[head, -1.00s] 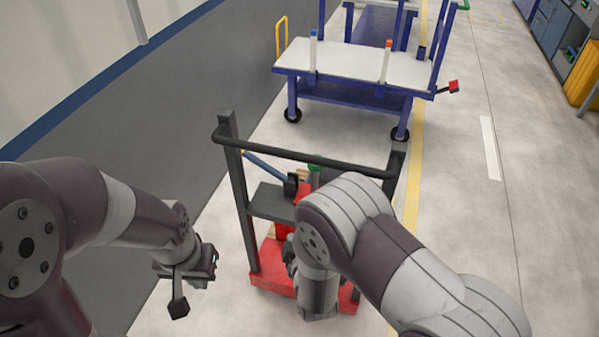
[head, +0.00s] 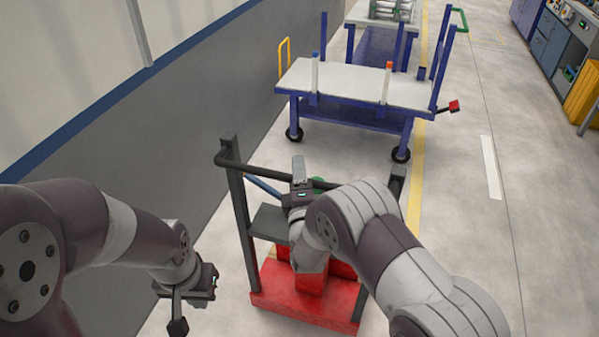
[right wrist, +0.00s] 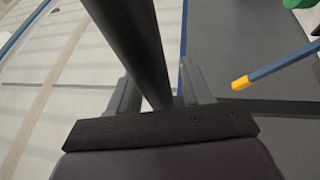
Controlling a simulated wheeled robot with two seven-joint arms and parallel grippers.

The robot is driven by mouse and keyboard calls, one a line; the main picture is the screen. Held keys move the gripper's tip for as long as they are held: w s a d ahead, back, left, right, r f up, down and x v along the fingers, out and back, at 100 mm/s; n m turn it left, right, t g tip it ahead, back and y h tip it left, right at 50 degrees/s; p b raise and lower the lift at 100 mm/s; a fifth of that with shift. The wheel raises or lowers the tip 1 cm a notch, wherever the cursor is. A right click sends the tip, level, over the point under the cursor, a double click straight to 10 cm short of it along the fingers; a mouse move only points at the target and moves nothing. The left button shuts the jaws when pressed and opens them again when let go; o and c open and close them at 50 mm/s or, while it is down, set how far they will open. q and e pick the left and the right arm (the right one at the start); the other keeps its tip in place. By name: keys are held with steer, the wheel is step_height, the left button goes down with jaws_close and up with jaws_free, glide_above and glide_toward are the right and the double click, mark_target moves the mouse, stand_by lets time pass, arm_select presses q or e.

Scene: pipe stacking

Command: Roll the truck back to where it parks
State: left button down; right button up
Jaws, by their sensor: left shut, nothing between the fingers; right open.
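The truck has a red base (head: 300,300), dark uprights and a dark handle bar (head: 245,167) across its top. It stands on the floor in front of me in the head view. My right gripper (head: 299,172) is at the middle of the handle bar. In the right wrist view the dark bar (right wrist: 140,45) passes between the two open fingers; I cannot tell whether they touch it. My right arm hides part of the truck's right side. My left gripper (head: 178,325) is shut and empty, left of the truck and apart from it.
A blue cart with a pale top (head: 350,82) stands beyond the truck, with another blue cart behind it. A grey wall (head: 130,140) runs along the left. A yellow line (head: 415,185) marks the floor; the floor right of it is clear. Cabinets stand far right.

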jaws_close()
steer(key=shift+f, duration=0.1)
stand_by(1.3)
